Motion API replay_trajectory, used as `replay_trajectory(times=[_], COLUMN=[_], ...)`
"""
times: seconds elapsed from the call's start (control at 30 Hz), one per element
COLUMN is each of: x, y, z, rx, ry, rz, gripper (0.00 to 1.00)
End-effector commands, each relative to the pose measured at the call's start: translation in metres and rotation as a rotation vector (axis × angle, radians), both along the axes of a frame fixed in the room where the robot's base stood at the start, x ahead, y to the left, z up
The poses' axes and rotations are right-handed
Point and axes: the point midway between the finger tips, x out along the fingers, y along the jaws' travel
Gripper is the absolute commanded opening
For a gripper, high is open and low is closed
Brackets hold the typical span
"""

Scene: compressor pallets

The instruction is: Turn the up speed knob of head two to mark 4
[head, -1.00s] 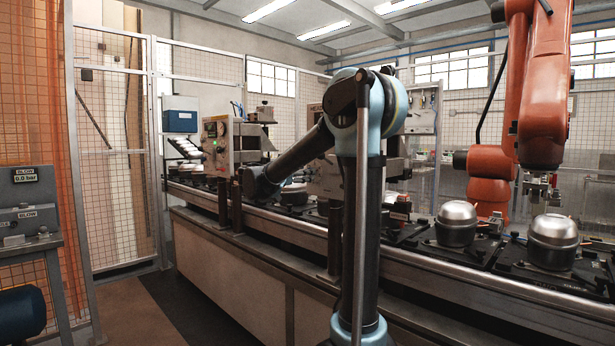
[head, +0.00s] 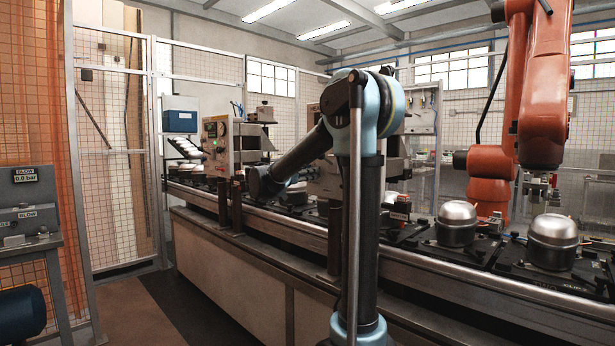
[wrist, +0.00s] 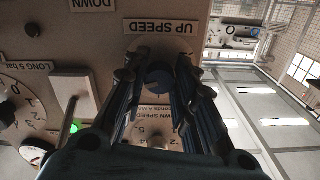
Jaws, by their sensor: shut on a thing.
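The wrist view is upside down and shows a beige panel with the label UP SPEED (wrist: 159,27). The dark up speed knob (wrist: 159,77) sits beside that label on a pale round dial (wrist: 146,45). My gripper (wrist: 154,73) has its two fingers on either side of this knob and is shut on it. The fingers cover most of the dial, so I cannot read the knob's mark. In the head view my gripper is hidden, and a panel with partly covered lettering (head: 318,107) stands behind my arm.
A down speed dial (wrist: 150,141) with numerals lies close by, partly behind my gripper. A pale rectangular block (wrist: 76,95) and a green light (wrist: 75,127) are at left. The conveyor rail (head: 290,226) runs alongside with compressors (head: 553,243); an orange robot (head: 543,95) stands at right.

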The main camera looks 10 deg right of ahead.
Motion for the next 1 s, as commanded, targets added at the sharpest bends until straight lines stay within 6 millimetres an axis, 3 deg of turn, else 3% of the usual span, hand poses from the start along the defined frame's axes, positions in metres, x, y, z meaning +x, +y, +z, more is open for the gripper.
replay_trajectory(times=[0.33, 0.7, 0.73, 0.8, 1.0], x=[0.0009, 0.0013, 0.0013, 0.0012, 0.0007], y=[0.0008, 0.0012, 0.0012, 0.0011, 0.0006], z=[0.0005, 0.0007, 0.0007, 0.0006, 0.0004], rx=[-0.107, -0.122, -0.122, -0.122, -0.121], ry=[0.147, 0.166, 0.166, 0.166, 0.166], rz=[0.002, 0.003, 0.003, 0.003, 0.002], gripper=[0.02, 0.02, 0.32, 0.46, 0.46])
